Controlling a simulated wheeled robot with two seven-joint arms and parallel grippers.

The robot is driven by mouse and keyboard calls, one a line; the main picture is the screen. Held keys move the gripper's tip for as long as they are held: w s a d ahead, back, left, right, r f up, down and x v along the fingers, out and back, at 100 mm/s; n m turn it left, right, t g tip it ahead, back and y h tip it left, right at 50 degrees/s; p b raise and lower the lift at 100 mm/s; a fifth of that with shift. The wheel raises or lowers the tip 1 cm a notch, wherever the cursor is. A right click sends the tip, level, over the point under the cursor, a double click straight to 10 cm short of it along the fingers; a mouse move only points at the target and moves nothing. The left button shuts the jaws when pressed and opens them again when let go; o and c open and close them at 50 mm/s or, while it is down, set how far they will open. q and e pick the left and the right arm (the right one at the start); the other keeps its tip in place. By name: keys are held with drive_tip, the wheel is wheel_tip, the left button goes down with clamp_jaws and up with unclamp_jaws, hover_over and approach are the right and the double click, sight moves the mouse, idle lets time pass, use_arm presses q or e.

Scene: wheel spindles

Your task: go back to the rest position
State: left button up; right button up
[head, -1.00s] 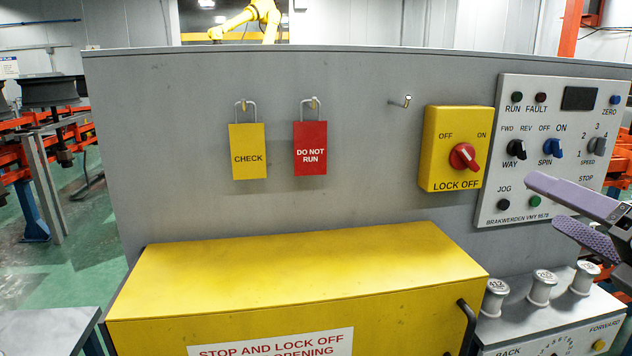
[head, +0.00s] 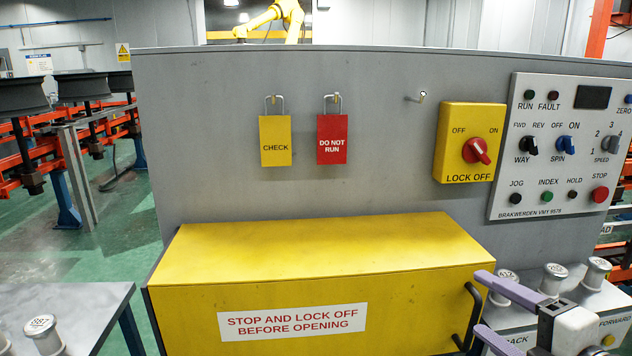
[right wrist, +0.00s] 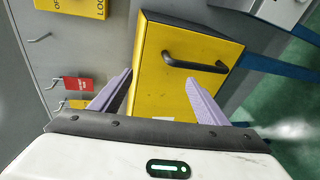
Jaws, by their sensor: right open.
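My right gripper (head: 486,308) is at the lower right of the head view, in front of the right end of the yellow cover. Its two lilac fingers are apart with nothing between them. In the right wrist view the open fingers (right wrist: 160,98) point toward the yellow cover (right wrist: 185,62) and its black handle (right wrist: 195,64), with a visible gap around the handle. In the head view the cover (head: 320,240) is shut, and its handle (head: 473,315) is partly behind my gripper. My left gripper is not in view.
A yellow CHECK tag (head: 275,141) and a red DO NOT RUN tag (head: 332,139) hang on the grey panel beside an empty hook (head: 421,96). A lock-off switch (head: 469,143) and control panel (head: 560,148) are at right. Spindles (head: 552,278) stand lower right.

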drive_tip(key=s+a+f+m+g, duration=0.1)
drive_tip(key=s+a+f+m, duration=0.2)
drive_tip(key=f, duration=0.5)
drive_tip(key=s+a+f+m+g, duration=0.1)
drive_tip(key=s+a+f+m, duration=0.1)
drive_tip(key=f+m, duration=0.35)
drive_tip(key=s+a+f+m+g, duration=0.1)
drive_tip(key=s+a+f+m, duration=0.15)
drive_tip(key=f, duration=0.75)
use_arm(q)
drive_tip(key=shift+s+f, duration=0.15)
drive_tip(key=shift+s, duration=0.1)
use_arm(e)
drive_tip(key=s+a+f+m+g, duration=0.1)
drive_tip(key=s+f+m, duration=0.1)
drive_tip(key=s+f, duration=0.2)
drive_tip(key=s+a+f+m+g, duration=0.1)
drive_tip(key=s+a+f+m, duration=0.1)
drive_tip(key=s+f, duration=0.3)
drive_tip(key=s+a+f+m+g+h, duration=0.1)
drive_tip(key=s+a+f+m, duration=0.1)
drive_tip(key=s+f+m, duration=0.2)
drive_tip(key=shift+s+f, duration=0.2)
drive_tip(key=shift+s, duration=0.2)
